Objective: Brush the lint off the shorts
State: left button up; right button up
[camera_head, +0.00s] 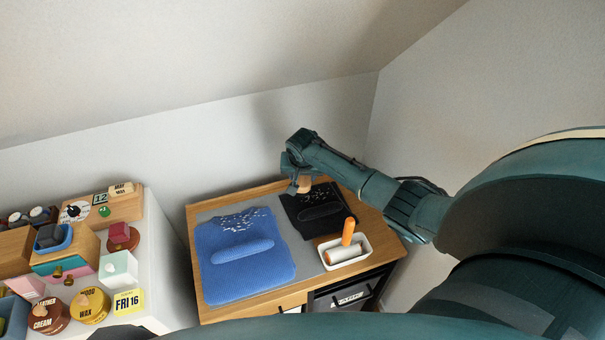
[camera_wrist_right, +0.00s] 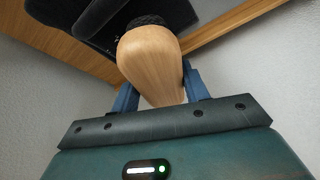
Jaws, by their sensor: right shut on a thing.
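A dark folded garment (camera_head: 318,211) with white lint flecks lies at the back right of the desk mat. A blue folded garment (camera_head: 245,273) with white flecks near its far edge lies to its left. I cannot tell for sure which is the shorts. My right gripper (camera_head: 299,176) is over the far left part of the dark garment, shut on a wooden brush (camera_head: 305,185). In the right wrist view, the brush's rounded wooden handle (camera_wrist_right: 150,60) sits between the fingers, with its dark far end near the dark cloth; contact is unclear. My left gripper is out of view.
A white tray (camera_head: 364,256) holding a lint roller (camera_head: 348,232) with an orange handle stands at the desk's front right. The grey mat (camera_head: 307,263) covers much of the wooden desk. A cluttered white cabinet (camera_head: 170,270) stands left. A wall is behind.

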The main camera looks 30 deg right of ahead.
jog(key=shift+r, duration=1.55)
jog(key=shift+d+f, duration=0.1)
